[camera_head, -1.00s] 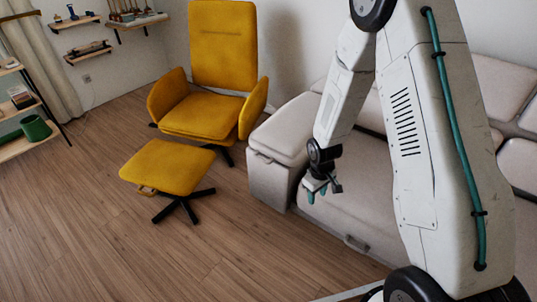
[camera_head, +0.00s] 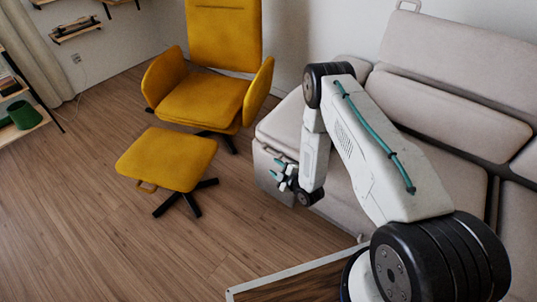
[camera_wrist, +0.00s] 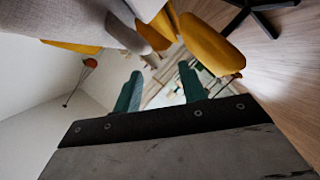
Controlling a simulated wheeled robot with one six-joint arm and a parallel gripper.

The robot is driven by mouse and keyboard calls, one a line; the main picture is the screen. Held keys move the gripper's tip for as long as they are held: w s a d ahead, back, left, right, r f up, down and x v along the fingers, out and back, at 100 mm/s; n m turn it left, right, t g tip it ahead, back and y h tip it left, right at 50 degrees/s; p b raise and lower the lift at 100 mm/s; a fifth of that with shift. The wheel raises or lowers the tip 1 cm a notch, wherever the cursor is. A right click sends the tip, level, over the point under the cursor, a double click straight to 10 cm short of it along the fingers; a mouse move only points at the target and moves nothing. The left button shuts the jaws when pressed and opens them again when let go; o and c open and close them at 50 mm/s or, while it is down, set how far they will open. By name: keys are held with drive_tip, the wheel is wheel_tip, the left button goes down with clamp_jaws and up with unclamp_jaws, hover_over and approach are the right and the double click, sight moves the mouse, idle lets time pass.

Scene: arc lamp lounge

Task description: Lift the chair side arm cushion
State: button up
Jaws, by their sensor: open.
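The pale grey cushion (camera_head: 283,122) tops the sofa arm on the side of the yellow chair. In the head view it lies flat, with a small loop handle on its front edge; my arm covers its right part. My gripper (camera_head: 281,172) is open and empty, in front of the sofa arm and just below the cushion's front edge in the picture. I cannot tell its exact distance from the handle. In the wrist view the teal fingers (camera_wrist: 160,90) stand apart with nothing between them. A pale grey padded shape (camera_wrist: 75,20) at the upper left there seems to be the sofa.
A yellow chair (camera_head: 205,100) stands behind the sofa arm, and a yellow footstool (camera_head: 165,158) stands left of my gripper. A wood-topped table (camera_head: 300,282) with a pale edge is at the bottom. Wooden floor (camera_head: 75,225) is clear at left.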

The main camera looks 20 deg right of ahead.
sight(273, 157)
drive_tip(key=shift+t, duration=0.3)
drive_tip(key=shift+w+d+f, duration=0.15)
drive_tip(key=shift+w, duration=1.1)
drive_tip(key=shift+w+d+f, duration=0.1)
drive_tip(key=shift+w+f, duration=0.1)
drive_tip(key=shift+w, duration=1.05)
drive_tip(key=shift+w+d+f, duration=0.15)
drive_tip(key=shift+w, duration=1.1)
